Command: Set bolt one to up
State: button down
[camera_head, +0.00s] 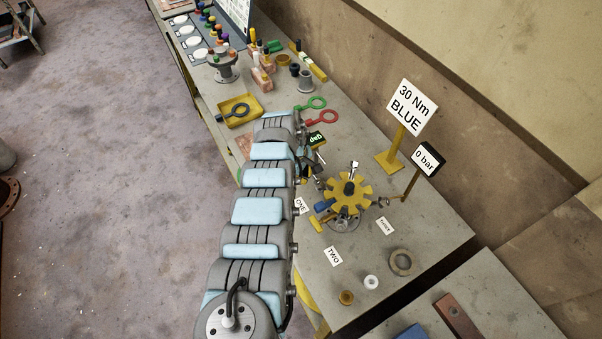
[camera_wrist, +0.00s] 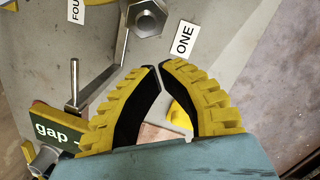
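In the wrist view a grey hex bolt head (camera_wrist: 147,17) lies at the top, beside the white label ONE (camera_wrist: 184,39). My gripper (camera_wrist: 159,66) has yellow ribbed fingers with black pads. The fingertips are almost together with nothing held between them, just below the bolt head and apart from it in the picture. In the head view the label ONE (camera_head: 302,206) lies left of the yellow toothed wheel (camera_head: 348,190) on its flange. The bolt by ONE is not clear there, and my arm hides most of my gripper.
A green "gap" display (camera_wrist: 52,130) and a metal rod (camera_wrist: 75,85) stand close left of my gripper. A 30 Nm BLUE sign (camera_head: 411,107) and a 0 bar display (camera_head: 427,160) stand behind the wheel. Loose rings (camera_head: 400,262) lie at the bench's front right.

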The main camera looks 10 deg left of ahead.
jog(key=shift+s+d+r+p, duration=0.2)
jog(key=shift+d+r+p, duration=0.1)
jog(key=shift+d, duration=0.25)
jog(key=shift+s+d+r+p, duration=0.2)
jog(key=shift+d+r+p, duration=0.1)
jog(key=shift+d, duration=0.2)
jog(key=shift+r+p, duration=0.2)
jog(key=shift+p, duration=0.3)
